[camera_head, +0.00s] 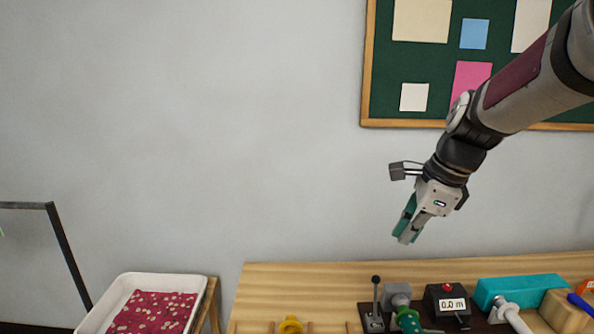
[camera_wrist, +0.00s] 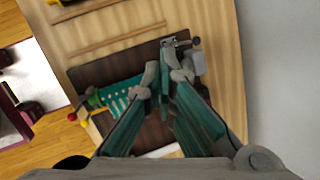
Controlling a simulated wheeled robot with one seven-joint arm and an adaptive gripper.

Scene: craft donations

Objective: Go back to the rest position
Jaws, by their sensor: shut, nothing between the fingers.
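My gripper (camera_head: 408,234) hangs from my arm at the right of the head view, in the air above the back edge of the wooden table (camera_head: 300,272). It points down and a little to the left. Its teal fingers are shut and hold nothing. The fingers hide part of that board.
A box reading "0.0 m" (camera_head: 447,303), a lever (camera_head: 375,305), a green-handled tool (camera_head: 408,320) and a teal block (camera_head: 520,287) stand below my gripper. A white tray (camera_head: 115,300) with red patterned contents is at lower left. A pinboard (camera_head: 415,70) hangs behind my arm.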

